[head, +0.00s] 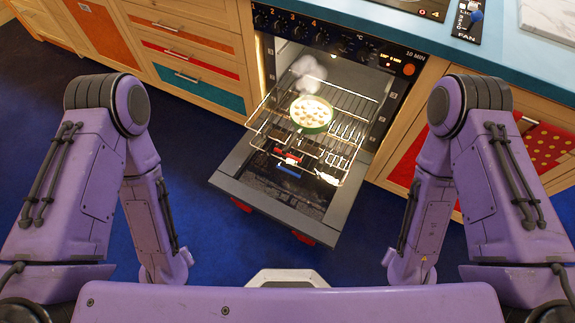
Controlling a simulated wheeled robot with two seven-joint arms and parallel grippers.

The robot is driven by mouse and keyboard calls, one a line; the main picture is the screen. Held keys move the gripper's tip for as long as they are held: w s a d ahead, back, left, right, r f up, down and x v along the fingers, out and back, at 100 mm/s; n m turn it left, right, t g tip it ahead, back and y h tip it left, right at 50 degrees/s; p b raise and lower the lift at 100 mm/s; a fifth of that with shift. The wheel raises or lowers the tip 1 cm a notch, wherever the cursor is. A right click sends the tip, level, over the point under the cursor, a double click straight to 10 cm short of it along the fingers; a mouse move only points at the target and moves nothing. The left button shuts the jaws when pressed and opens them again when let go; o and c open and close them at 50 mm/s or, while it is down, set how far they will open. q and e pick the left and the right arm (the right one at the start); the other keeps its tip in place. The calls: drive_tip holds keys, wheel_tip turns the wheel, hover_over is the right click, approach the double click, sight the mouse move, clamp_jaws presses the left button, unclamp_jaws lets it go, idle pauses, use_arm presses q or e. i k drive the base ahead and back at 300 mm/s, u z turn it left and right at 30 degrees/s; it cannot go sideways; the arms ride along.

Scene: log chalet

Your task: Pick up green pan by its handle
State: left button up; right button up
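A round green pan (312,113) with several pale round pieces of food in it sits on the wire rack (345,128) of the open oven (330,75). Its green side shows along the front rim. I cannot make out its handle. Neither of my grippers is in view; only my purple arms show, at the left and right, with their lower ends near the bottom of the picture, apart from the oven.
The oven door (270,205) is folded down towards me, with the rack pulled out over it. Whitish steam (307,72) hangs behind the pan. Blue floor (185,140) is clear left of the door.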

sight(310, 114)
drive_tip(key=u, duration=1.85)
drive_tip(key=i, duration=2.15)
drive_tip(key=z, duration=2.95)
